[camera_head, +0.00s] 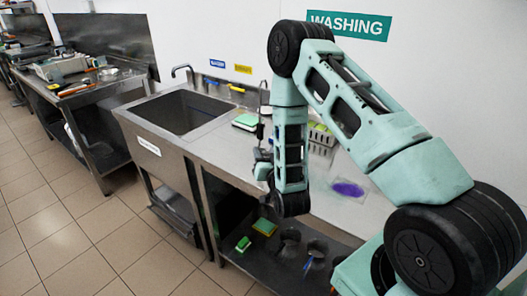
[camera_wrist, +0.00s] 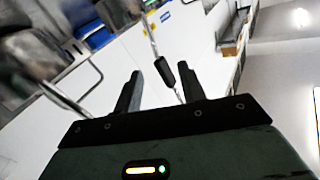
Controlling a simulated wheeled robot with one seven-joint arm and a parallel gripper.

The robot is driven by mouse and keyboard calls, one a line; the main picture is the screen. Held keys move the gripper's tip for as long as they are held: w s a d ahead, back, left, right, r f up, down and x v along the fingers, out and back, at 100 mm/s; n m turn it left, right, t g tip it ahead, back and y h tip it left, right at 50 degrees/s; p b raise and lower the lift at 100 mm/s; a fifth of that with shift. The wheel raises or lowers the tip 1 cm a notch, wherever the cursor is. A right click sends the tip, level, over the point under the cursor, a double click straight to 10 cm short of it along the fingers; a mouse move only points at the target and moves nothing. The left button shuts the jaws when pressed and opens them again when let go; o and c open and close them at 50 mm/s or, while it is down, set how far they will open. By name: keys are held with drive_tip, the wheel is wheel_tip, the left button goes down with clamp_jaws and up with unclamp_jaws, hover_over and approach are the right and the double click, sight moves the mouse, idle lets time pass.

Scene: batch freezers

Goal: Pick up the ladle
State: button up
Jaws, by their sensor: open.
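No ladle bowl shows clearly in either view. In the wrist view a thin metal rod with a short black section (camera_wrist: 166,73) appears between the fingertips of my gripper (camera_wrist: 161,70); it may be the ladle's handle. My gripper is open, with a gap on both sides of the black section. I cannot tell whether the rod lies between the fingers or beyond them. In the head view my forearm hides most of the gripper. A thin upright metal piece (camera_head: 261,100) stands just left of the forearm; I cannot tell whether it is the ladle.
A steel counter (camera_head: 222,150) with a sink (camera_head: 180,111) runs along the wall. A green and white item (camera_head: 245,121), a grey basket (camera_head: 322,136) and a purple patch (camera_head: 347,189) are on it. Sponges (camera_head: 264,227) lie on the lower shelf. Tiled floor in front is clear.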

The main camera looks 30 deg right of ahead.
sight(259, 140)
drive_tip(key=p+x, duration=0.3)
drive_tip(key=x, duration=0.3)
drive_tip(key=shift+w+d, duration=0.2)
drive_tip(key=shift+w, duration=0.1)
drive_tip(key=shift+w+d+f+p, duration=0.1)
drive_tip(key=shift+w+d+p, duration=0.15)
drive_tip(key=shift+w, duration=0.35)
drive_tip(key=shift+a, duration=0.1)
clamp_jaws()
